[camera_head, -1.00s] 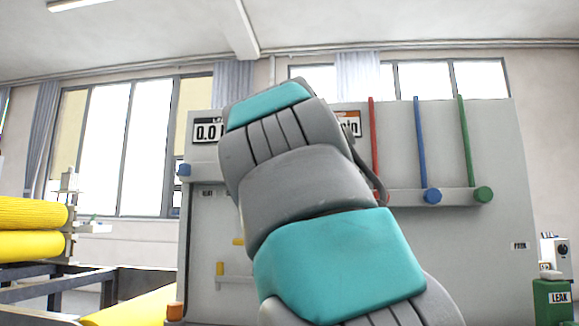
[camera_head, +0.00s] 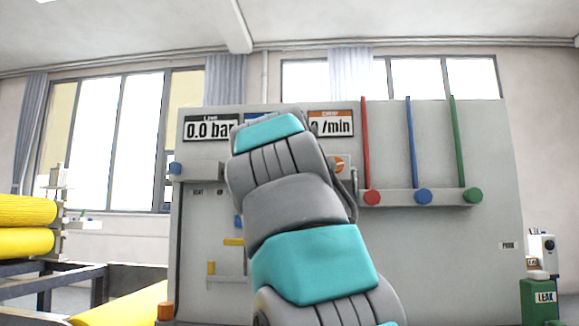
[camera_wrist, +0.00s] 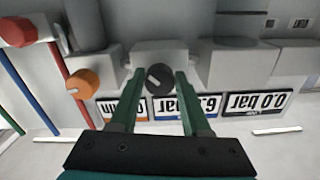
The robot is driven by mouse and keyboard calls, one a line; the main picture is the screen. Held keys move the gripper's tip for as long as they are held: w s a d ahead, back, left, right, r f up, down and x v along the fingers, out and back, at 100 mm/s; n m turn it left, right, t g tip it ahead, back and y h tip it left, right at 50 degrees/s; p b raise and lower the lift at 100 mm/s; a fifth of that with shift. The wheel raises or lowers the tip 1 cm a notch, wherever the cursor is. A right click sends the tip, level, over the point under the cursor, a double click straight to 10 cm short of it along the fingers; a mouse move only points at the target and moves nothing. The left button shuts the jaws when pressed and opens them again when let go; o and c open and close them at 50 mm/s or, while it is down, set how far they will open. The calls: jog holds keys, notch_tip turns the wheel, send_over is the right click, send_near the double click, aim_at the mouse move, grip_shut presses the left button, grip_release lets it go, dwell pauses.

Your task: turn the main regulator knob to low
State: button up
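In the wrist view, which shows the panel upside down, a dark round knob (camera_wrist: 160,77) with a pale pointer line sits on a grey block by the middle pressure display (camera_wrist: 187,106). No label on it is readable, but it is the knob at my gripper. My gripper (camera_wrist: 161,74) is open, with one green finger on each side of this knob. I cannot tell whether the fingers touch it. In the head view my arm covers the gripper and this knob.
An orange knob (camera_wrist: 82,83) is close beside one finger; it also shows in the head view (camera_head: 340,164). Red (camera_head: 372,197), blue (camera_head: 423,195) and green (camera_head: 473,195) valves with upright pipes stand to the right. A display (camera_head: 210,128) reads 0.0 bar.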

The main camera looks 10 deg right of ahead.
grip_shut()
